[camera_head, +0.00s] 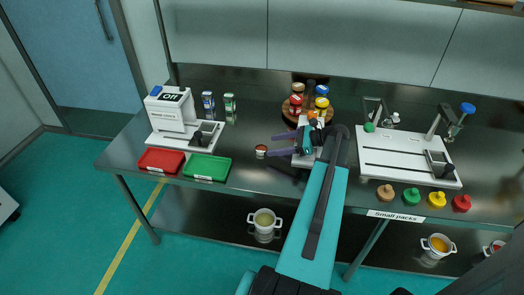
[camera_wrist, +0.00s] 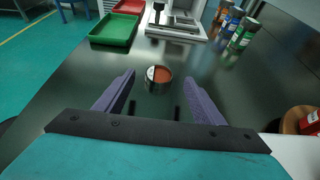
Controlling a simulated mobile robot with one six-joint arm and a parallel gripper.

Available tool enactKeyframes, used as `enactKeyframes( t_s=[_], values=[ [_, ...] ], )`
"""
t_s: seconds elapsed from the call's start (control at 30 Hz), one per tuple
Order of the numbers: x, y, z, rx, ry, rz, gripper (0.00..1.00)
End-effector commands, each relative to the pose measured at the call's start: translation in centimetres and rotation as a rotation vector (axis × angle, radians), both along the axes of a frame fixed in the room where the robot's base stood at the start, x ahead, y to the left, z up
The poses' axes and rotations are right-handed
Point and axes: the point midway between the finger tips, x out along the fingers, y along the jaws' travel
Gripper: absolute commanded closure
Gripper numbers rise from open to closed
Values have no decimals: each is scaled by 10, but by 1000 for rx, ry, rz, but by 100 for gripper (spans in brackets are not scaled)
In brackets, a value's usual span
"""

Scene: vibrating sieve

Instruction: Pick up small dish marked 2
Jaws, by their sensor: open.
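A small round dish (camera_wrist: 158,78) with orange-brown contents and a dark metal side stands on the dark tabletop. In the wrist view it is just beyond and between my fingertips, apart from them. A pale mark shows on its left, too small to read. In the head view the dish (camera_head: 261,150) is left of my gripper (camera_head: 272,145). My gripper, with purple fingers, also shows in the wrist view (camera_wrist: 160,88); it is open and empty, pointing toward the dish.
Red (camera_head: 162,160) and green (camera_head: 207,167) trays lie left of the dish, with a white machine (camera_head: 172,112) marked "Off" behind. A round wooden stand (camera_head: 308,106) with several jars is behind my arm. A white board (camera_head: 405,155) is at right. Tabletop around the dish is clear.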

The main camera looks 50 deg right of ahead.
Motion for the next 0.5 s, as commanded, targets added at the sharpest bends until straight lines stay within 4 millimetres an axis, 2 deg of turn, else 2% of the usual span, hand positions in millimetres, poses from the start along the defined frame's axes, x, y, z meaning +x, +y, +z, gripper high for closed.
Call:
enactKeyframes(
  t_s=[0.27,0.5],
  values=[
    [1,1,-1,1,0,0,37],
    [18,11,-12,3,2,0,37]
  ],
)
